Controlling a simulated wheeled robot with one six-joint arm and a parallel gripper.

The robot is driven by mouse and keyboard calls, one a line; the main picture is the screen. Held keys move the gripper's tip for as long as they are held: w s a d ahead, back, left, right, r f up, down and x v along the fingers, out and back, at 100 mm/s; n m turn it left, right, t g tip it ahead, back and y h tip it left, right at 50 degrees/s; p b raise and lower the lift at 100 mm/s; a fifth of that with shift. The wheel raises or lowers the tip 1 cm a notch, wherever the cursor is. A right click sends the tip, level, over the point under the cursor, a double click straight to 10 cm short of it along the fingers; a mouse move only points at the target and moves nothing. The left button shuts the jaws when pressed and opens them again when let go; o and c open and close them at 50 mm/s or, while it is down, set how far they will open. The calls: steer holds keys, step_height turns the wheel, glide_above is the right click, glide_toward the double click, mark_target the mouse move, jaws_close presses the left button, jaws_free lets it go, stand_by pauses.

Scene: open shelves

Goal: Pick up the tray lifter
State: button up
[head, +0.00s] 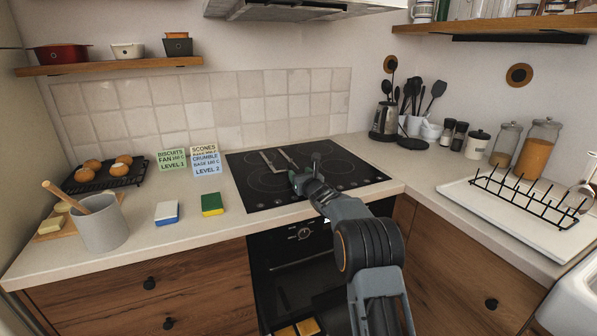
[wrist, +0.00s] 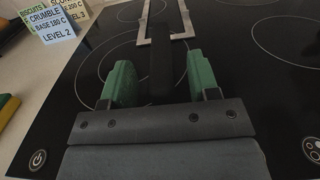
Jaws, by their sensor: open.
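The tray lifter lies on the black hob (head: 335,165). Its pale metal frame (head: 267,162) shows in the head view just beyond my gripper (head: 296,181). In the wrist view its dark handle (wrist: 161,70) runs between the two green fingers of my gripper (wrist: 161,82), with the metal part at the top of the picture. The fingers are open, one on each side of the handle, with a gap on both sides. The near end of the handle is hidden by my gripper.
Note cards (head: 205,160) stand left of the hob, with a green and yellow sponge (head: 212,204) in front. A grey pot (head: 101,226) and a rack of buns (head: 125,178) are further left. A black rack (head: 525,198) stands on the right counter.

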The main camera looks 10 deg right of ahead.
steer(key=shift+w+a, duration=0.2)
steer(key=shift+w, duration=0.7)
jaws_close()
